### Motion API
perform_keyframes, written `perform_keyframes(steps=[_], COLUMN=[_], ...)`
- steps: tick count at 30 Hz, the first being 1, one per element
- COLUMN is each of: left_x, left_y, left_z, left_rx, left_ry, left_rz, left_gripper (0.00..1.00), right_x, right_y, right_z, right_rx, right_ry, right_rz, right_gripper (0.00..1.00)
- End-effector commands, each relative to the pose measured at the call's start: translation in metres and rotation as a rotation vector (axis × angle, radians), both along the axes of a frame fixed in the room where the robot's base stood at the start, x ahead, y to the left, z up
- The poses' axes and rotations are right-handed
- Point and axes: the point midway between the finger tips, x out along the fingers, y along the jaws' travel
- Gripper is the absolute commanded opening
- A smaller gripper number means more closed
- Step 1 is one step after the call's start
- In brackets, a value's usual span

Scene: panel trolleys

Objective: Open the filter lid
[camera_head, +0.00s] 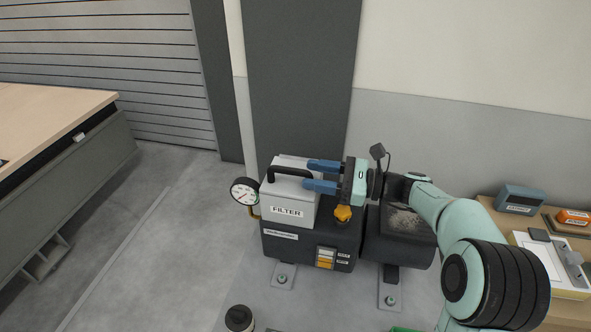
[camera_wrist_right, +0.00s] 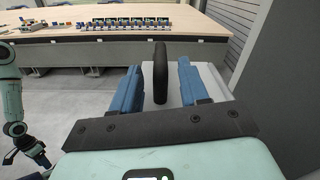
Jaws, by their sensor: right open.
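The filter lid (camera_head: 296,192) is the grey box top marked FILTER on a dark pump unit. It looks shut. A black bar handle (camera_head: 287,170) arches over its top. My right gripper (camera_head: 308,174) reaches in from the right with its blue fingers open over the lid. In the right wrist view the handle (camera_wrist_right: 161,75) stands between the two spread fingers (camera_wrist_right: 160,86), with a gap on each side. Part of my left arm shows at the left edge of the right wrist view, with small blue gripper parts (camera_wrist_right: 28,153); its jaw opening is unclear.
A dark panel (camera_head: 299,80) rises behind. A side table (camera_head: 573,312) with boxes is at right.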

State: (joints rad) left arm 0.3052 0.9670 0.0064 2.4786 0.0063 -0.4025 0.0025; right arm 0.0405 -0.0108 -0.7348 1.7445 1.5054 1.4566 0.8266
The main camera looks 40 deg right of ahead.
Motion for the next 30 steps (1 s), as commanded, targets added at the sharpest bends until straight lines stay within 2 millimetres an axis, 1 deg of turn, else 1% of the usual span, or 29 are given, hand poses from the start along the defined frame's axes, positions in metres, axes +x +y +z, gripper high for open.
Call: perform_keyframes(steps=[1,3,9,13,20,21,22,23,24,25,30], left_x=[0.000,-0.001,-0.001,-0.001,-0.001,-0.001,-0.001,-0.001,-0.001,-0.001,-0.001], left_y=[0.000,0.000,0.000,0.000,0.000,0.000,0.000,0.000,0.000,0.000,0.000], left_z=[0.001,0.001,0.002,0.002,0.002,0.002,0.002,0.002,0.002,0.002,0.003], left_rx=[0.000,0.000,-0.001,-0.001,-0.001,-0.001,-0.001,-0.001,-0.001,-0.001,-0.001], left_ry=[0.001,0.002,0.004,0.005,0.005,0.005,0.004,0.005,0.004,0.004,0.004], left_rz=[0.000,-0.001,-0.001,-0.002,-0.002,-0.002,-0.001,-0.002,-0.001,-0.001,-0.001], left_gripper=[0.53,0.53,0.53,0.53,0.53,0.53,0.53,0.53,0.53,0.53,0.53], right_x=[0.009,0.018,0.036,0.040,0.040,0.040,0.040,0.040,0.040,0.040,0.040], right_y=[0.008,0.015,0.029,0.032,0.032,0.032,0.032,0.032,0.032,0.032,0.031], right_z=[0.000,0.000,0.000,0.000,0.000,0.000,0.000,0.000,0.000,0.000,0.000], right_rx=[0.001,0.001,-0.001,-0.001,-0.001,-0.001,-0.001,-0.001,-0.001,-0.001,-0.001], right_ry=[0.001,0.000,0.000,-0.001,-0.001,-0.001,-0.001,-0.001,0.000,0.000,0.000], right_rz=[0.005,0.003,0.001,0.000,0.000,0.000,0.000,0.000,-0.001,-0.001,-0.002], right_gripper=[0.44,0.44,0.44,0.44,0.44,0.38,0.28,0.18,0.05,0.00,0.00])
